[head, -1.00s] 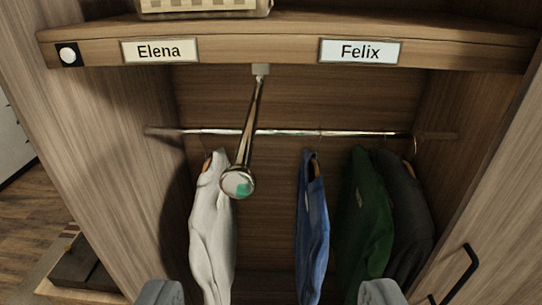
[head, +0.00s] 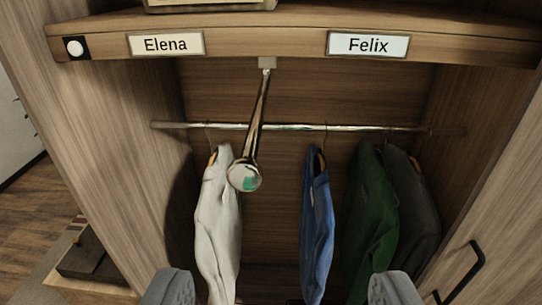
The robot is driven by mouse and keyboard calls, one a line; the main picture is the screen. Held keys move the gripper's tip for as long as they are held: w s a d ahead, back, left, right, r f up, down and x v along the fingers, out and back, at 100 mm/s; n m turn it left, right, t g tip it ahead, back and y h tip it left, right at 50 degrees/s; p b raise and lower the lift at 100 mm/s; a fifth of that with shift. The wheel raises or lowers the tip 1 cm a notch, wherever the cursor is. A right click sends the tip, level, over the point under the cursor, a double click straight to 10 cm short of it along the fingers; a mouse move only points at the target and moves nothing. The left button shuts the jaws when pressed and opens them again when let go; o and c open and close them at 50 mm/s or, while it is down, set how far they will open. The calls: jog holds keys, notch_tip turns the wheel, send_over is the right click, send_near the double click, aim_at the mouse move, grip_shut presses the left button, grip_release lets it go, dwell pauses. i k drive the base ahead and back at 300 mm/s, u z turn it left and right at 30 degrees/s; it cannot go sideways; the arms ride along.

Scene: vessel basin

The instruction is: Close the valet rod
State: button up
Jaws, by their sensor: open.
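The valet rod (head: 257,118) is a thin metal rod pulled out from a small bracket under the shelf, pointing toward me. Its round metal end knob (head: 245,176) has a green patch and shows in front of the hanging clothes. My gripper (head: 282,288) is open, its two grey fingers at the bottom edge of the head view. The knob lies above the gap between the fingers, a little left of its middle, and nothing is between them.
A clothes rail (head: 300,127) crosses the wardrobe behind the rod. A white garment (head: 217,225), a blue one (head: 317,230), a green one (head: 371,220) and a dark one (head: 415,205) hang from it. The shelf edge (head: 270,44) bears labels Elena and Felix.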

aim_at(244, 174)
jog(key=z, duration=1.5)
jog(key=k, duration=0.25)
jog(key=u, duration=1.55)
jog(key=k, duration=0.25)
jog(key=z, duration=0.1)
